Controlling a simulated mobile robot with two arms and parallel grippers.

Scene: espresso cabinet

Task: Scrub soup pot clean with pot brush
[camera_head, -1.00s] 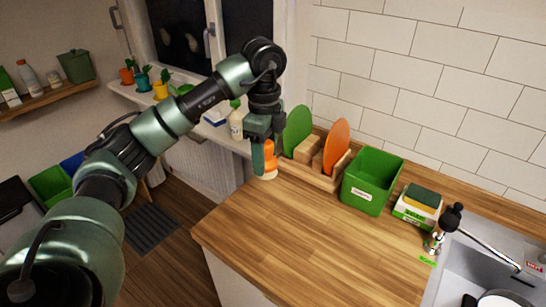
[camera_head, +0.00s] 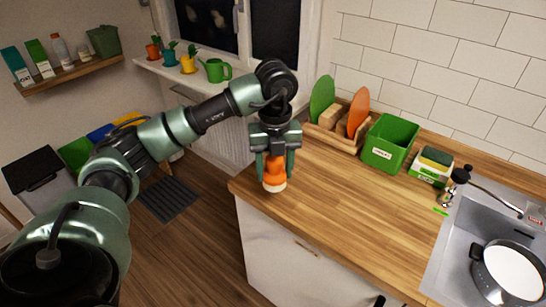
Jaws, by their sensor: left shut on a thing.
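My left gripper (camera_head: 274,162) is shut on an orange pot brush (camera_head: 273,174) with a pale lower end. It holds the brush upright at the left end of the wooden counter; I cannot tell whether the brush touches the counter. My right gripper is out of view.
A green bin (camera_head: 389,143), a wooden rack (camera_head: 337,135) with green and orange boards, and a sponge on a box (camera_head: 431,168) stand along the wall. The middle of the counter (camera_head: 350,208) is clear. A windowsill with plant pots and a green watering can (camera_head: 215,70) lies behind my arm.

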